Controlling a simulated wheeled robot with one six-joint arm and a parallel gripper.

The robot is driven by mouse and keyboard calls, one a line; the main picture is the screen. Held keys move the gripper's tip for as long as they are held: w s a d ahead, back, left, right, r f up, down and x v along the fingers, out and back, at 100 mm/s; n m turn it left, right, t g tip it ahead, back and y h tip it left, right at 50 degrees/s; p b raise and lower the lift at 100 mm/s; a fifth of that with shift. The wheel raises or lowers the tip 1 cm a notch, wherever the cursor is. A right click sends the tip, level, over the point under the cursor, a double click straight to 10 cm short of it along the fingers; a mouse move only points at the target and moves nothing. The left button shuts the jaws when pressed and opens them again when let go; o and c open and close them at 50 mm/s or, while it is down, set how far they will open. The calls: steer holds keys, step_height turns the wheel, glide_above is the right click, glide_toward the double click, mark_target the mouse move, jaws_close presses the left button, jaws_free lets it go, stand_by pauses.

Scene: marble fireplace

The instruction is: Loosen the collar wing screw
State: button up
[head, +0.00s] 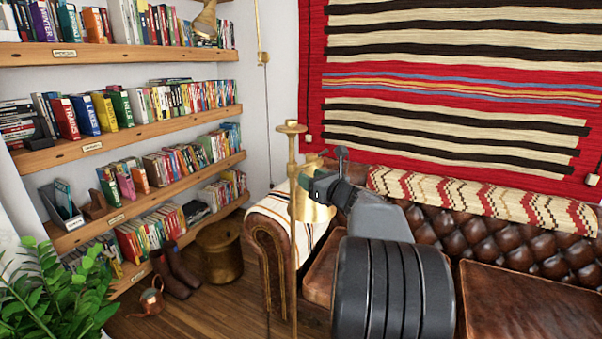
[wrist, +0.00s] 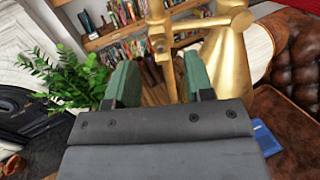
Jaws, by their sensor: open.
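A brass floor lamp stands beside the sofa; its thin pole (head: 294,250) rises past the left armrest and its cone shade (head: 314,208) hangs at the right of it. In the wrist view the shade (wrist: 228,68) is large at the right. A brass collar fitting (wrist: 160,42) shows on the pole just beyond the fingertips; I cannot clearly make out the wing screw on it. My gripper (wrist: 157,77) is open, with green finger pads. The pole shows between the fingers, and nothing is visibly gripped. In the head view my gripper (head: 322,187) is beside the shade, partly hiding it.
A brown leather sofa (head: 505,300) stands behind my arm at the right. Bookshelves (head: 120,135) line the left wall. A green plant (head: 50,290), boots (head: 172,272), a small copper watering can (head: 150,298) and a brass-coloured drum (head: 220,250) stand at the left. Some wooden floor is bare.

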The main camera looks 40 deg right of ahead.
steer(key=shift+w+a, duration=0.1)
steer(key=shift+w, duration=2.35)
steer(key=shift+c, duration=0.5)
jaws_close()
steer(key=shift+f+n+b, duration=0.15)
steer(key=shift+n+b, duration=0.15)
steer(key=shift+a+f+n+b, duration=0.1)
steer(key=shift+a+n+b, duration=0.05)
steer(key=shift+n+b, duration=4.45)
steer(key=shift+a+f+n+b, duration=0.1)
steer(key=shift+n+b, duration=3.9)
steer(key=shift+b, duration=1.15)
steer(key=shift+r, duration=0.1)
